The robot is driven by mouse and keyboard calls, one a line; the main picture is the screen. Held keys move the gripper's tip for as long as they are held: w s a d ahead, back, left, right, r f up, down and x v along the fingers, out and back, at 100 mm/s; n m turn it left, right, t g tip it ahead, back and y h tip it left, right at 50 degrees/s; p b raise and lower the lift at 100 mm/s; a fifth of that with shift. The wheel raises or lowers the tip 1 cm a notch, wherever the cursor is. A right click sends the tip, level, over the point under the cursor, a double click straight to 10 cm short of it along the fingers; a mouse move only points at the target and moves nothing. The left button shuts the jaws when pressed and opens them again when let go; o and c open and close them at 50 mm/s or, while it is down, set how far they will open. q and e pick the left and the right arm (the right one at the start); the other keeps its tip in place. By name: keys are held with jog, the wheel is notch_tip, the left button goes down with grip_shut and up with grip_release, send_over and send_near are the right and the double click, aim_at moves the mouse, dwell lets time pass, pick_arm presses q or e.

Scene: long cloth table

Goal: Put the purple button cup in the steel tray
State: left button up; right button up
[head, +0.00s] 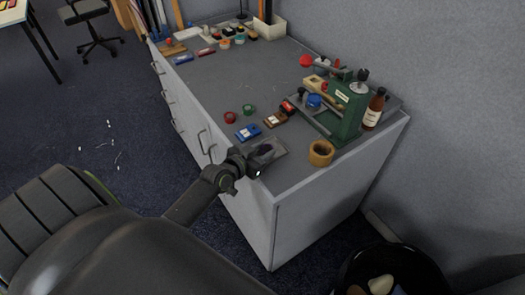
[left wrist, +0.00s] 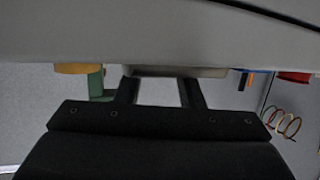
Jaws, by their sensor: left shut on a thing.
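The steel tray (head: 281,153) is a shallow grey tray near the front edge of the bench, left of the tape roll. My left gripper (head: 262,157) is over the tray's near side, with its fingers shut on a small dark purple thing that seems to be the purple button cup (head: 266,149). The cup is mostly hidden by the gripper, and I cannot tell whether it touches the tray floor. In the left wrist view the two fingers (left wrist: 160,92) stand apart below a pale tray edge (left wrist: 175,71); the cup cannot be made out there. My right gripper is not in view.
A tan tape roll (head: 321,153) stands right of the tray. Behind are a green press (head: 347,108), a brown bottle (head: 374,108), a blue box (head: 248,132) and a brown box (head: 275,120). The bench middle (head: 240,80) is clear. A dark bin stands on the floor.

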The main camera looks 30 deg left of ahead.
pick_arm(q)
jog(key=o, duration=0.7)
jog(key=shift+r, duration=0.1)
jog(key=v, duration=1.2)
jog(key=shift+p, duration=0.4)
jog(key=s+a+f+n+g+y, duration=0.1)
jog(key=s+a+f+g, duration=0.15)
jog(key=f, duration=0.65)
jog(key=s+a+f+g+y, duration=0.15)
jog(key=s+f, duration=0.25)
jog(key=f, duration=0.4)
jog(key=s+a+f+n+g+y, duration=0.1)
jog(key=s+f+g, duration=0.15)
jog(key=f, duration=0.65)
jog(key=s+d+f+g, duration=0.2)
jog(key=s+f, duration=0.4)
jog(key=s, duration=0.2)
jog(key=s+d+f+g, duration=0.2)
jog(key=s+d+f, duration=0.1)
jog(key=s+f, duration=0.3)
jog(key=s+d+f+g, duration=0.2)
jog(key=s+f, duration=0.3)
jog(key=s, duration=0.5)
jog(key=shift+s+d+f+g+h, duration=0.35)
jog(key=shift+d+f, duration=0.05)
jog(key=shift+d, duration=0.15)
